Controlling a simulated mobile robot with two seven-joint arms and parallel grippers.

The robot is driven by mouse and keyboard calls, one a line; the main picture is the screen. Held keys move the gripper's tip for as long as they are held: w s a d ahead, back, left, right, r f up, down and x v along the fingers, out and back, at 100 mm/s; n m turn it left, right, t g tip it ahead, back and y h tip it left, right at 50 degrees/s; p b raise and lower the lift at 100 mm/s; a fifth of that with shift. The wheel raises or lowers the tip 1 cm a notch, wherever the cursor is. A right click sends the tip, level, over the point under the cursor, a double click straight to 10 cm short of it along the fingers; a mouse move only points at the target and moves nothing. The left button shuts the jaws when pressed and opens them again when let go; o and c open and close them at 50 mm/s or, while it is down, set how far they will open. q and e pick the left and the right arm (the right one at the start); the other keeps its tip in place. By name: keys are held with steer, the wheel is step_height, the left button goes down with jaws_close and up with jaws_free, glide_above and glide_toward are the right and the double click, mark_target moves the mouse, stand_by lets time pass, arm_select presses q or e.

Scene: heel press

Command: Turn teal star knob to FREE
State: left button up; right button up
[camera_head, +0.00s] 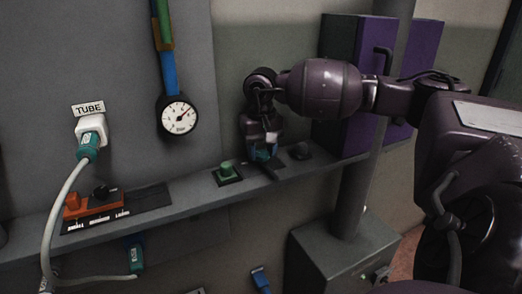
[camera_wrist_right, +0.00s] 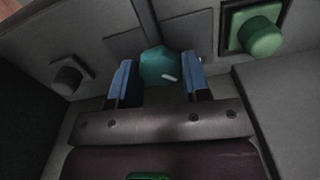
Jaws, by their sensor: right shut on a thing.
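The teal star knob (camera_wrist_right: 159,66) shows in the right wrist view with a short white mark on its face. My right gripper (camera_wrist_right: 159,82) has its two blue-padded fingers on either side of the knob and is shut on it. In the head view my right gripper (camera_head: 263,150) points down at the shelf, and the knob is mostly hidden there behind the fingers. The FREE label is not readable in either view. My left gripper is not in view.
A green button (camera_head: 226,170) sits left of the gripper on the shelf (camera_head: 190,195), and a dark knob (camera_head: 300,151) sits to its right. Further left are an orange slider block (camera_head: 95,206), a round gauge (camera_head: 179,116) and a TUBE socket (camera_head: 90,127). A purple cabinet (camera_head: 365,70) stands behind my right arm.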

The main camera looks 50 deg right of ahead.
mark_target(261, 152)
steer(key=o, duration=1.3)
steer(key=shift+r+p, duration=0.3)
steer(key=shift+r, duration=5.15)
